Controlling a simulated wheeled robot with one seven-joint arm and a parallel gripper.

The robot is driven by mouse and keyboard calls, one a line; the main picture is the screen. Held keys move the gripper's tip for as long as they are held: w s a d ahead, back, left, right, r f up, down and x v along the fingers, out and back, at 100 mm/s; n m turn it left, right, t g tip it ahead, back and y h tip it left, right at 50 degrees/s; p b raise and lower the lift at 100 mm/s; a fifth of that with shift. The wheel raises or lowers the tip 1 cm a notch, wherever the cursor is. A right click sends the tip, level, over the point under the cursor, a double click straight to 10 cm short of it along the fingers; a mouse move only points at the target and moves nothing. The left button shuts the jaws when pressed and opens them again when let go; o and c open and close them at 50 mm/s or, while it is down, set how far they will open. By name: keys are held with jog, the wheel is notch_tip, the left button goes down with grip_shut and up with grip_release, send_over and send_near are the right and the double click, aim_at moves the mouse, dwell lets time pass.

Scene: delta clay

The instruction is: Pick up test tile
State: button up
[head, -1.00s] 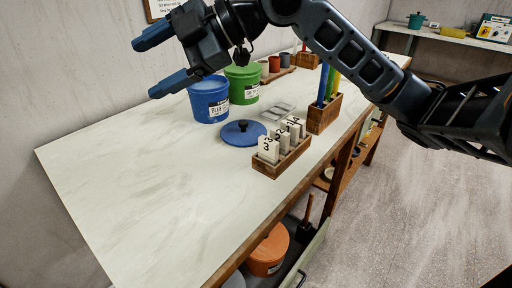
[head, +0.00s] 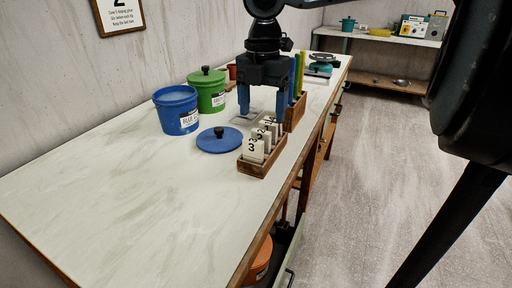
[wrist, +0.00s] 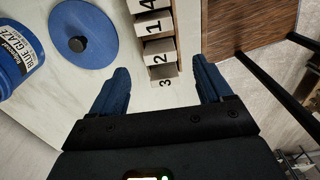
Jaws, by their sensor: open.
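Several white numbered test tiles (head: 254,150) stand upright in a row in a wooden rack (head: 257,169) on the bench. Tile 3 is nearest in the head view, with 2, 1 and 4 behind it in the wrist view. My gripper (head: 262,108) is open and points down above the rack. In the wrist view the open fingers (wrist: 161,74) are on either side of the row's end, by tile 3 (wrist: 161,75), with nothing between them held. The rear tiles are partly hidden in the head view.
A blue lid (head: 219,141) lies left of the rack. An open blue glaze bucket (head: 176,110) and a lidded green bucket (head: 207,92) stand behind it. A holder with coloured upright tools (head: 295,108) stands beyond the rack. The bench's near left is clear.

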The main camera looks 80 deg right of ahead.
aim_at(261, 131)
notch_tip(261, 131, down, 7)
jog(key=shift+a+r+b, duration=0.15)
jog(key=shift+b, duration=0.45)
jog(key=shift+c, duration=0.3)
jog(key=c, duration=1.1)
jog(key=shift+r, duration=0.1)
